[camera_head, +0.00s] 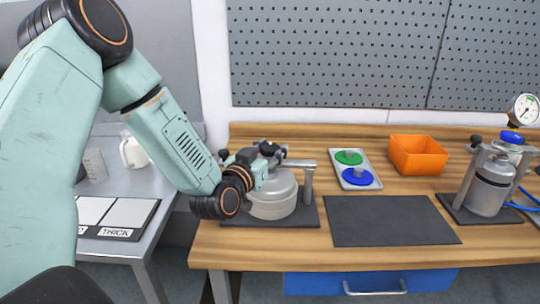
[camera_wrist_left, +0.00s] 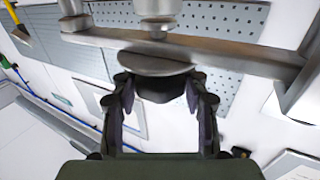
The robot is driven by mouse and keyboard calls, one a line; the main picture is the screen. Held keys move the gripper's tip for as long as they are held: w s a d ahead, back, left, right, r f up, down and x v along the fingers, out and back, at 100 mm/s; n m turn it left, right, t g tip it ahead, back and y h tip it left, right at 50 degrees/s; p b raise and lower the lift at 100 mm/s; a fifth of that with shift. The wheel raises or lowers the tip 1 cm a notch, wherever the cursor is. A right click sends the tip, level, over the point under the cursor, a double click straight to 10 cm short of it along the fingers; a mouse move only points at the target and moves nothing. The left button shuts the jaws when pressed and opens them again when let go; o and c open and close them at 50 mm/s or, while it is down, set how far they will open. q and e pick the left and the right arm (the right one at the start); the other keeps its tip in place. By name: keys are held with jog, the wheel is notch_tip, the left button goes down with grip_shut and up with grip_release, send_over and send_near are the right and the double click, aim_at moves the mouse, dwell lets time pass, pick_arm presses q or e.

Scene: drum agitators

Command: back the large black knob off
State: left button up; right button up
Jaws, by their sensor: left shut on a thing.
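The agitator is a silver lidded drum (camera_head: 273,198) on a dark mat, under a metal crossbar on a post (camera_head: 308,182). The large black knob (camera_wrist_left: 158,90) shows in the left wrist view, against a round metal disc (camera_wrist_left: 155,63) below the bar. My left gripper (camera_wrist_left: 160,98) has its two dark fingers on either side of this knob and is shut on it. In the head view my left gripper (camera_head: 270,165) is at the top of the drum, and my wrist hides part of the clamp. My right gripper is not in view.
A tray (camera_head: 375,183) with green and blue discs and an orange bin (camera_head: 418,155) stand to the right. A bare dark mat (camera_head: 390,221) lies in front of them. Another vessel with a gauge (camera_head: 490,186) is at far right. A side table (camera_head: 150,210) stands left.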

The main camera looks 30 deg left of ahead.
pick_arm(q)
jog(key=n+y+b, duration=0.1)
jog(key=y, duration=0.1)
jog(key=n+g+y+b, duration=0.1)
jog(key=y, duration=0.1)
jog(key=shift+d+f+n, duration=0.15)
jog(key=shift+d+n, duration=0.05)
jog(key=shift+n, duration=0.1)
jog(key=n+g+y, duration=0.1)
jog(key=n+y, duration=0.1)
jog(key=y, duration=0.1)
jog(key=n+g+y, duration=0.2)
jog(key=y, duration=0.1)
jog(key=shift+n+g, duration=0.4)
jog(key=shift+a+n+g+y+p, duration=0.15)
jog(key=shift+n+g+y+p, duration=0.65)
jog(key=shift+n+g+y, duration=0.75)
jog(key=shift+g+y, duration=0.25)
jog(key=shift+g, duration=0.2)
jog(key=o, duration=0.7)
jog(key=shift+s, duration=0.1)
jog(key=o, duration=0.5)
jog(key=shift+w+a, duration=0.1)
jog(key=shift+w, duration=0.1)
jog(key=shift+c, duration=0.2)
jog(key=shift+s+r, duration=0.1)
jog(key=shift+r, duration=0.1)
